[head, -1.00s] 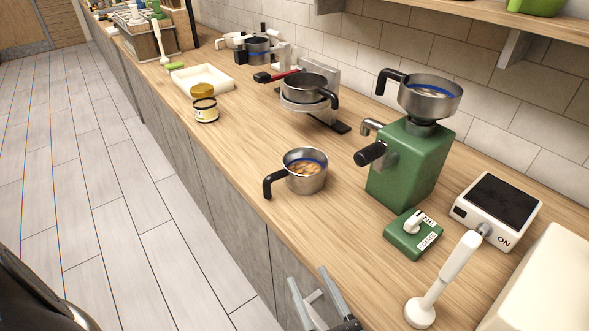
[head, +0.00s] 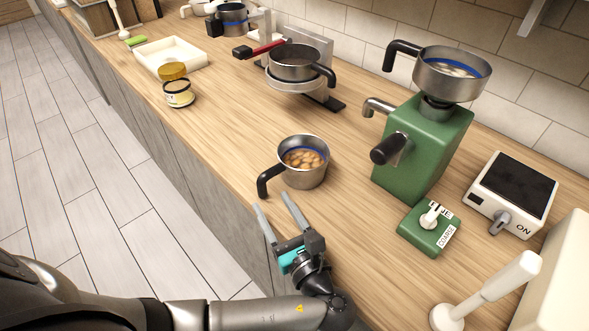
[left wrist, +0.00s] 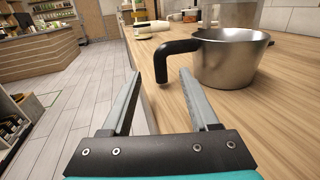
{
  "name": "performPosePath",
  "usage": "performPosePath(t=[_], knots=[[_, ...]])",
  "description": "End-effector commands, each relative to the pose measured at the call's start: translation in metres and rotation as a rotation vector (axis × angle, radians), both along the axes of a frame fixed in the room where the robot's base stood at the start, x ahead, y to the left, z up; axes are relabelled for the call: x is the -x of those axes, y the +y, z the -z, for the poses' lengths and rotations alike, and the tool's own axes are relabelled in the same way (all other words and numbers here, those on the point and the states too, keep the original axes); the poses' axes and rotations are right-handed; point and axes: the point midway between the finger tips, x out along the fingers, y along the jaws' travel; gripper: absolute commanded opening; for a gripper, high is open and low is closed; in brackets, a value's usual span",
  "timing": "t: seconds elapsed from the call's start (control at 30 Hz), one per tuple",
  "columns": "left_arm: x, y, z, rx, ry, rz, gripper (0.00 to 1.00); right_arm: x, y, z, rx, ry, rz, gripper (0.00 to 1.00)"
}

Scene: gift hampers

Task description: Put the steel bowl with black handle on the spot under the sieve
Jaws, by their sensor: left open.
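A steel bowl with a black handle (head: 308,176) stands upright on the counter, holding brown round pieces. Its handle points left toward the counter's front edge. My left gripper (head: 271,201) is open and empty, just in front of the handle. In the left wrist view the bowl (left wrist: 228,62) is right of centre, and its handle hangs just beyond and between the fingertips (left wrist: 160,74). What looks like the sieve is at a stand farther back, where a red handle (head: 263,48) sticks out left beside another black-handled steel vessel (head: 296,66). The spot under it is mostly hidden. My right gripper is not visible.
A green grinder (head: 424,150) with a black-handled steel bowl on top (head: 452,75) stands right of the bowl. A green switch box (head: 420,238), a scale (head: 512,188) and a white tool (head: 490,290) are nearer right. A jar (head: 178,95) and white tray (head: 185,52) are farther left. Counter between bowl and stand is clear.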

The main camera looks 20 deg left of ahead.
Motion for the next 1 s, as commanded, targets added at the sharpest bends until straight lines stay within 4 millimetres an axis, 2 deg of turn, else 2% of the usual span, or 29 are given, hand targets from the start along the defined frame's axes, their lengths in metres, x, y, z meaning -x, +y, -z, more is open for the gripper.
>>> performPosePath(t=[0.27, 0.53, 0.83, 0.87, 1.0], knots=[[-0.015, 0.018, 0.0, -0.002, -0.001, 0.0, 0.61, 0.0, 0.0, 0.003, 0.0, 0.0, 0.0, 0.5], [-0.038, 0.048, 0.0, -0.001, 0.0, 0.001, 0.61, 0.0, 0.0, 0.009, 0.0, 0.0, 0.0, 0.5], [-0.042, 0.052, 0.0, 0.001, 0.001, 0.001, 0.61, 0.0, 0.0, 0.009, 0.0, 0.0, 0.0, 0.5], [-0.042, 0.052, 0.0, 0.001, 0.001, 0.001, 0.6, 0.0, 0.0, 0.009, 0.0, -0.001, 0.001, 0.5], [-0.042, 0.052, 0.0, 0.001, 0.001, 0.001, 0.44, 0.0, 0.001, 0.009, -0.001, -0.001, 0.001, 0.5]])
